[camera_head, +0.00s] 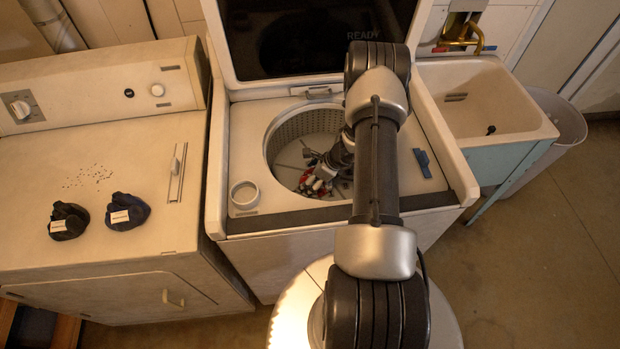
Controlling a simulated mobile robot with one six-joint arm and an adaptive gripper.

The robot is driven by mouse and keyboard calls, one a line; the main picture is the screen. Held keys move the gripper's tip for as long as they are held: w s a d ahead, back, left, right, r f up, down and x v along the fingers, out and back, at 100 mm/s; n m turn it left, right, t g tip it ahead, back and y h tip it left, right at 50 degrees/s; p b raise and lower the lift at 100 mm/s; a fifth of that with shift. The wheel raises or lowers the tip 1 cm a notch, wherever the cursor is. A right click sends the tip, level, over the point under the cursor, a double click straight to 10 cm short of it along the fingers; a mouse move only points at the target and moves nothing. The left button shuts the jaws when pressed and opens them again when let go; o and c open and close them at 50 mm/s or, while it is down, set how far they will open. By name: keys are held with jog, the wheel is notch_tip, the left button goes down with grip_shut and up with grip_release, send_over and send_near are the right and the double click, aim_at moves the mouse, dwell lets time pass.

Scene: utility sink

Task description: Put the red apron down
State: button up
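My gripper (316,181) is inside the open top-loading washer drum (296,130), reaching down from the upper right. Small patches of red cloth (305,178), perhaps the red apron, show right at the fingers, mixed with dark and pale bits. The fingers are too small and too covered to tell whether they are open or shut on the cloth. My arm hides the right side of the drum and part of its floor.
The washer lid (300,40) stands open behind the drum. Two dark folded bundles (127,211) (68,221) lie on the dryer top (110,150) at left. A blue object (422,162) lies on the washer's right. A sink (485,100) and bin (560,120) stand further right.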

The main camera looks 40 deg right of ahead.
jog(key=o, duration=1.1)
jog(key=shift+f, duration=0.1)
